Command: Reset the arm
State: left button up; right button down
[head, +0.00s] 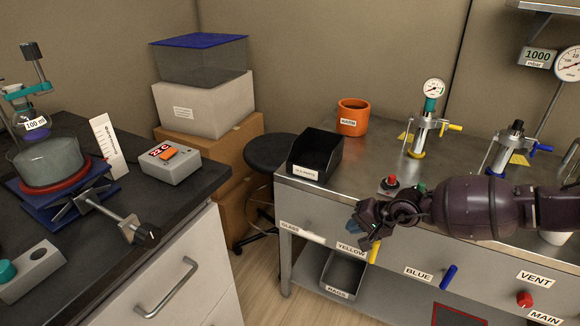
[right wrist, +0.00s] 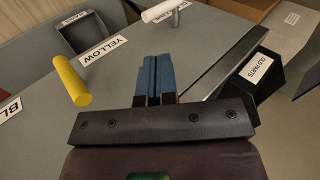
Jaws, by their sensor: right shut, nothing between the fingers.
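My right arm comes in from the right in the head view, in front of the steel bench. My right gripper (head: 358,234) is shut and empty near the bench's front edge, left of the yellow handle (head: 374,252). In the right wrist view its blue fingertips (right wrist: 152,78) are pressed together with nothing between them. There the yellow handle (right wrist: 71,81) is to the left of the fingers, apart from them, beside the YELLOW label (right wrist: 104,50). My left gripper is not in view.
A black OLD PARTS bin (head: 316,154) and an orange WARM pot (head: 352,117) stand on the steel bench (head: 372,163). A blue handle (head: 449,276) and a red knob (head: 524,298) stick out of the front panel. A black stool (head: 272,152) stands between the benches.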

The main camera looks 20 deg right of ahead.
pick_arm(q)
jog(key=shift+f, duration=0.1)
pick_arm(e)
jog(key=s+a+r+m+t+y+p, duration=0.1)
jog(key=s+a+m+t+y+p, duration=0.15)
jog(key=s+a+m, duration=0.8)
jog(key=s+a+r+m+t+y+p, duration=0.1)
jog(key=s+a+r+m+t+p, duration=0.3)
jog(key=m, duration=1.1)
pick_arm(q)
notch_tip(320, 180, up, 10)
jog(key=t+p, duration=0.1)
jog(key=p, duration=0.3)
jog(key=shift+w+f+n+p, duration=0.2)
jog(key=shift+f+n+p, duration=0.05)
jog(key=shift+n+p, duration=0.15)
pick_arm(e)
jog(key=s+f+m+g+h, duration=0.1)
jog(key=s+m+h, duration=0.3)
jog(key=s+m, duration=0.6)
jog(key=s+d+f+m+g+h, duration=0.1)
jog(key=s+m+h, duration=0.3)
jog(key=m, duration=2.2)
jog(key=s+f, duration=0.1)
jog(key=s, duration=0.4)
jog(key=shift+s+d+f+g, duration=0.2)
jog(key=shift+s+d+g, duration=0.05)
jog(key=shift+s+g, duration=0.1)
